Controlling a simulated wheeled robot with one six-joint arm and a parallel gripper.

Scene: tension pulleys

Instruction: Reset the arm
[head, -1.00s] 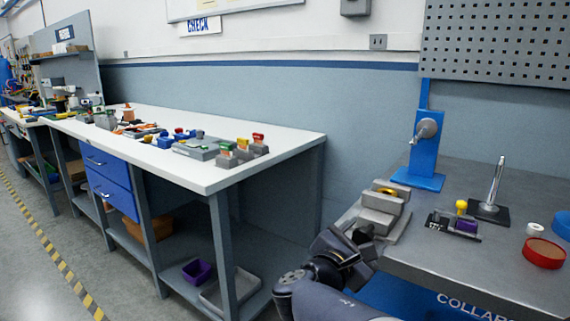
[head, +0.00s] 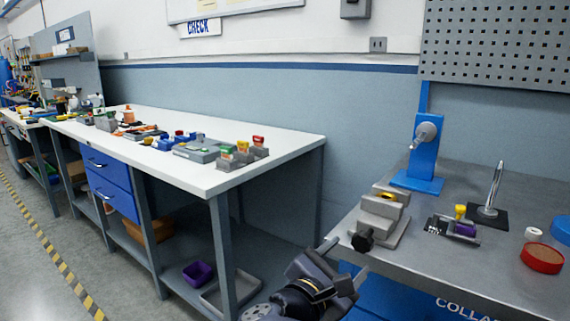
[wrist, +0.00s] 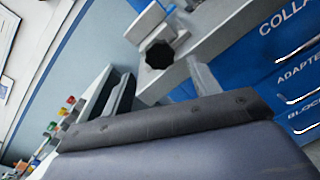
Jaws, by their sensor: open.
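My gripper (head: 345,262) is at the bottom centre of the head view, beside the left front corner of the grey workbench. It is open, with nothing between its fingers, and it also shows in the wrist view (wrist: 160,90). A grey stepped fixture (head: 378,222) with a yellow ring on top and a black knob (head: 362,240) sits at that corner, behind and apart from my fingers. In the wrist view the black knob (wrist: 160,54) appears beyond the gap between my fingers.
The grey workbench (head: 470,275) carries a blue post stand (head: 420,155), an upright metal rod (head: 492,190), a small holder with yellow and purple parts (head: 455,226), and a red round container (head: 542,257). A white-topped table (head: 270,147) with several parts stands left. Floor shows at left.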

